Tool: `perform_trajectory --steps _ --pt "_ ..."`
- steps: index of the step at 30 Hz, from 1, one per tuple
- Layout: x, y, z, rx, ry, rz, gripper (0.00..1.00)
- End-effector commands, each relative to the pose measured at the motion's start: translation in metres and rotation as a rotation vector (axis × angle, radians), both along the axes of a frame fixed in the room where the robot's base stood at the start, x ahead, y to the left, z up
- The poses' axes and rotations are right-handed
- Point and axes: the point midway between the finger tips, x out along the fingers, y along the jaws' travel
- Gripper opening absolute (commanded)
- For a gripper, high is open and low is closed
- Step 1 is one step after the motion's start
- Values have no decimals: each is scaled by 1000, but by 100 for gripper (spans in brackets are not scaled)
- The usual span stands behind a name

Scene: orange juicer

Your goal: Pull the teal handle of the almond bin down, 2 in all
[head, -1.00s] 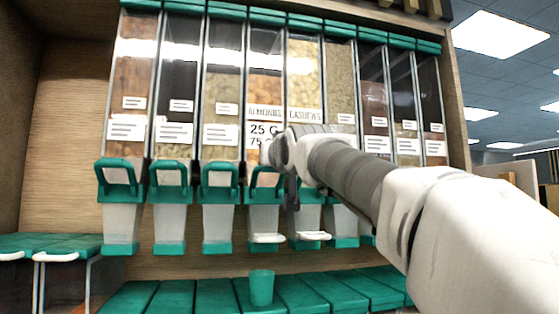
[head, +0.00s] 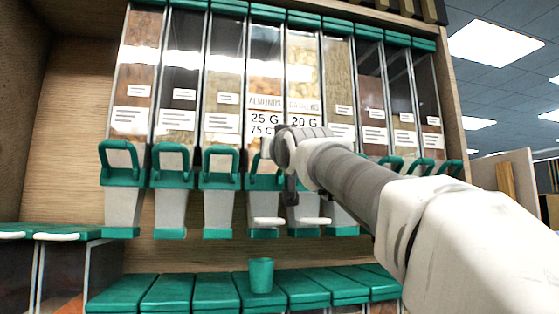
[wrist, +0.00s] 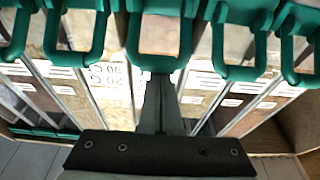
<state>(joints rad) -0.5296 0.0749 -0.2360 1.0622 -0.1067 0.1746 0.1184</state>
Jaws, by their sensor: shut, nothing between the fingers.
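The almond bin (head: 265,82) is in the middle of the bin row in the head view, with "ALMONDS" and "25 G" on its label. Its teal handle (head: 258,162) is raised, its right side hidden by my wrist. A handle (wrist: 160,65), seemingly the almond one, fills the top middle of the upside-down wrist view. My gripper (head: 291,193) points down in front of the bins, just right of the almond handle. In the wrist view its shut fingers (wrist: 160,85) are empty and close to the handle bar; I cannot tell whether they touch it.
The cashew bin (head: 303,70) stands just right of the almond bin. Other teal handles, such as one at the left (head: 119,155), flank it closely. A green cup (head: 261,275) stands on the teal lids (head: 195,292) below the almond spout.

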Motion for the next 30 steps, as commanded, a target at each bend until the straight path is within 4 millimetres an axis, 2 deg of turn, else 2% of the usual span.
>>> perform_trajectory --steps 1,4,30 --pt "0 0 -15 4 -16 -1 0" --pt "-1 0 -21 17 -61 -1 0" --pt "-11 -2 -57 136 -476 0 0"
